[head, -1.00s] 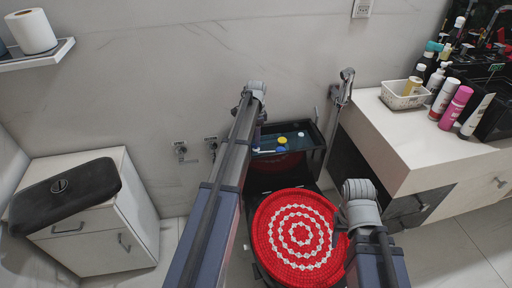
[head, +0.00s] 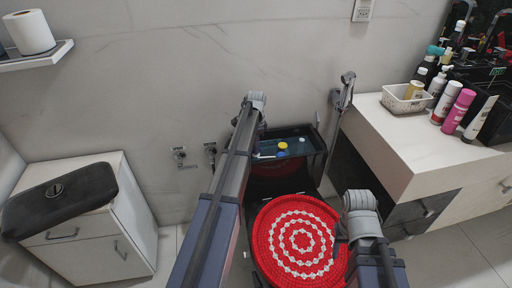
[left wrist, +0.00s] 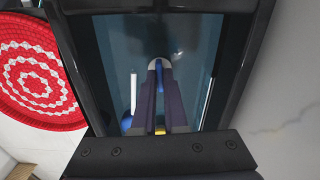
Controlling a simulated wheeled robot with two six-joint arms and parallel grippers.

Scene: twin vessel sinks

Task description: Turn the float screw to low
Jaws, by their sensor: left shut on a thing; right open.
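The open toilet tank (head: 318,160) is dark, with water and fittings inside: a yellow cap (head: 283,145), a blue part just below it and a white disc. My left gripper (left wrist: 158,68) reaches into the tank. In the left wrist view its narrow fingers are closed around a small upright blue piece (left wrist: 160,79), which looks like the float screw. A round blue part (left wrist: 127,122) and a white rod (left wrist: 133,90) are beside the fingers. In the head view the arm hides the fingertips. My right gripper (head: 340,238) is open and empty by the red lid cover.
The red and white crocheted cover (head: 299,240) lies on the toilet seat in front of the tank. The black tank lid (head: 60,200) rests on a white cabinet at left. A counter (head: 410,140) with bottles stands at right. A hand sprayer (head: 345,90) hangs behind.

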